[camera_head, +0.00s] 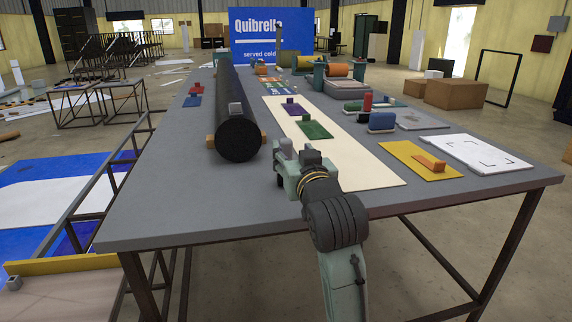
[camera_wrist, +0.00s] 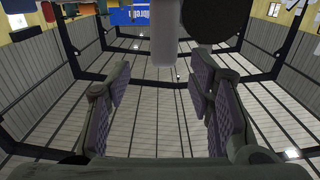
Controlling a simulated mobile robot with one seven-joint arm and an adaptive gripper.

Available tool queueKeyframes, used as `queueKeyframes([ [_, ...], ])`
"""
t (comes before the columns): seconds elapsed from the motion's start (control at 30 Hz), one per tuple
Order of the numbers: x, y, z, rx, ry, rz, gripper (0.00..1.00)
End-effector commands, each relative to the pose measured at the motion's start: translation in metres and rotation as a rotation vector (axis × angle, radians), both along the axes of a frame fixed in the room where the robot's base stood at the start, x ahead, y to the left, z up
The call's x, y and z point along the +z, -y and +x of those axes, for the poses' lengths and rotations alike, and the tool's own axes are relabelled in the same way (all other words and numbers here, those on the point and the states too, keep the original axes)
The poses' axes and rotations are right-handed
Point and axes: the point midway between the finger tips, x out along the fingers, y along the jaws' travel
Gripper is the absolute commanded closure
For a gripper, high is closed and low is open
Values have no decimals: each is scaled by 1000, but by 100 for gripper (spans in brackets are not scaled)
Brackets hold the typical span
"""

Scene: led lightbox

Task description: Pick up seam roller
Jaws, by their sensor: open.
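The wrist view, which is upside down, shows a pale grey rounded piece (camera_wrist: 163,40) hanging from the top edge, centred beyond my open fingers (camera_wrist: 158,88). It appears to be the same thing; its lower part is cut off. My gripper is level over the front of the table, with nothing visible between its pads. The arm hides part of the table there.
The grey table (camera_head: 180,210) carries a long black roll (camera_head: 238,140) left of my gripper. A yellow mat (camera_head: 400,155) with an orange tool lies right. The front left is clear.

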Motion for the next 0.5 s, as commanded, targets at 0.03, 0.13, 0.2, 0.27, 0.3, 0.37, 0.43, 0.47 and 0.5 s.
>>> queueKeyframes([
  [0.03,0,-1,4,1,-1,-1,52],
  [0.13,0,-3,10,0,0,-1,52],
  [0.2,-1,-6,18,0,-2,-1,52],
  [0.27,-1,-9,27,2,-3,-2,52],
  [0.3,-2,-11,33,1,-2,-1,52],
  [0.37,-2,-13,42,0,-1,-1,52],
  [0.43,-3,-15,50,1,-1,-1,52],
  [0.47,-3,-16,52,2,0,-2,52],
  [0.5,-3,-16,55,1,1,-2,52],
])
